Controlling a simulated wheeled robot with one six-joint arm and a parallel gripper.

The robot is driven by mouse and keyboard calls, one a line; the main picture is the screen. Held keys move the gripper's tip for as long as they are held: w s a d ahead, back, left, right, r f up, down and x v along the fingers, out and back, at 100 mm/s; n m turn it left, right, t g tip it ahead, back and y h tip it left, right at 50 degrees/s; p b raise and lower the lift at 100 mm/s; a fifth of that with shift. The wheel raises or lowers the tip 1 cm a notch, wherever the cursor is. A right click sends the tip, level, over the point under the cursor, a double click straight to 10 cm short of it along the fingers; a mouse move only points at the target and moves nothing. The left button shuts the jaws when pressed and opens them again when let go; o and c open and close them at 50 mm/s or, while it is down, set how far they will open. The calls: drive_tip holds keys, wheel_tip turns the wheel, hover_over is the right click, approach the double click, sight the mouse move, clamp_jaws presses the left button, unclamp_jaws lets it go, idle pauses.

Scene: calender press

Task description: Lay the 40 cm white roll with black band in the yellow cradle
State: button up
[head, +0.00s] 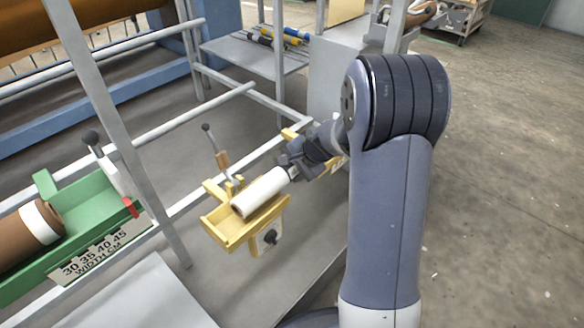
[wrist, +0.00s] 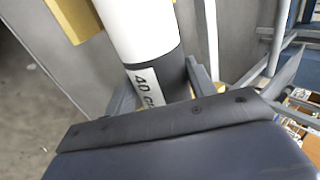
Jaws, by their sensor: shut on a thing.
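The white roll (head: 260,189) lies lengthwise along the yellow cradle, its free end toward the cradle's near left side. The wrist view shows the white roll (wrist: 138,28) with a black band (wrist: 160,70) and a label reading "40 c", the rest cut off. My gripper (head: 291,168) is shut on the roll's banded end, with a finger on each side of it in the wrist view. The yellow cradle (head: 226,238) is under the roll, and its edge shows in the wrist view (wrist: 76,18). I cannot tell whether the roll touches the cradle floor.
A green cradle (head: 85,205) with a brown roll (head: 25,240) and a width scale (head: 98,250) is at left. Grey rails (head: 185,125) run behind. A shelf (head: 250,55) holds several coloured rolls. Open floor lies right.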

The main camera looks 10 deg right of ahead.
drive_tip(key=shift+f+b, duration=0.4)
drive_tip(key=o, duration=1.4)
drive_tip(key=shift+o, duration=0.2)
drive_tip(key=p+v, duration=0.3)
drive_tip(key=v, duration=0.8)
drive_tip(key=shift+p, duration=0.35)
drive_tip(key=shift+f, duration=0.15)
drive_tip(key=b+x, duration=0.3)
drive_tip(key=x, duration=0.7)
drive_tip(key=shift+w+a+f+b, duration=0.1)
drive_tip(key=shift+f+b, duration=0.1)
drive_tip(key=shift+b, duration=0.2)
drive_tip(key=shift+w+a, duration=0.1)
drive_tip(key=shift+w, duration=0.1)
drive_tip(key=shift+r+p, duration=0.35)
drive_tip(key=shift+p, duration=0.15)
